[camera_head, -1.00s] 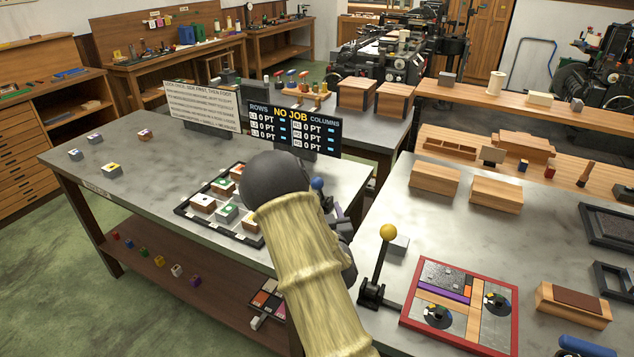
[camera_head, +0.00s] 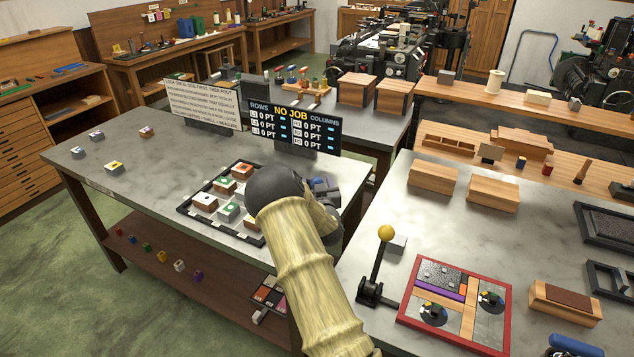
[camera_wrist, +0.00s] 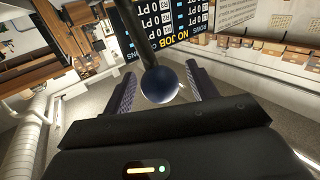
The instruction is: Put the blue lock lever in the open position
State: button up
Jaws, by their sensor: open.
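The lock lever's round knob (camera_wrist: 165,86) shows dark blue in the wrist view, with its dark rod (camera_wrist: 142,32) running up toward the top of that picture. My gripper (camera_wrist: 160,76) is open, with one finger on each side of the knob. I cannot tell whether either finger touches it. In the head view my gripper (camera_head: 325,190) is at the right end of the left table, partly behind my arm. It mostly hides the lever there, so the lever's angle is unclear.
A tray (camera_head: 184,209) of several coloured-top blocks lies left of my arm. The NO JOB board (camera_head: 293,127) stands behind my gripper. On the right table are a yellow-knobbed lever (camera_head: 386,233) and a red-framed board (camera_head: 505,325).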

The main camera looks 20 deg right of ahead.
jog(key=shift+w, duration=0.1)
grip_shut()
